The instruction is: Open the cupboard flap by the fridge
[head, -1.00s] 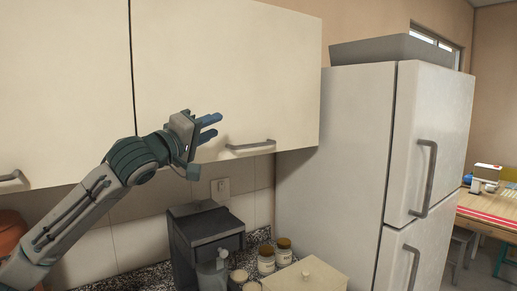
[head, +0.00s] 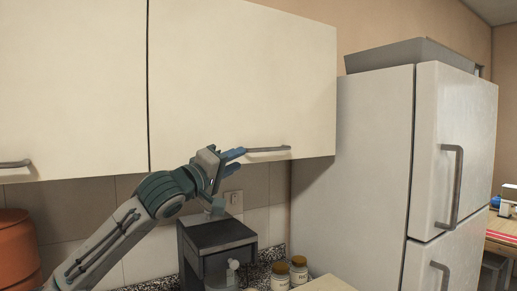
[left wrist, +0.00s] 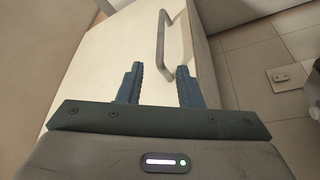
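The cream cupboard flap (head: 245,80) beside the fridge is shut. Its grey bar handle (head: 268,150) runs along the lower edge, toward the right end. My left gripper (head: 233,163) is just left of the handle and slightly below it, fingers pointing right. In the left wrist view the blue fingers of my left gripper (left wrist: 160,85) stand apart with nothing between them. The handle (left wrist: 162,42) shows ahead of the fingertips there, on the cream flap (left wrist: 105,50). The fridge (head: 375,170) stands right of the cupboard. My right gripper is in neither view.
A second cupboard door (head: 70,80) with its own handle (head: 15,164) is at the left. Below are a dark dispenser (head: 215,235), jars (head: 298,270) and an orange-red container (head: 15,250). A grey tray (head: 410,54) lies on the fridge.

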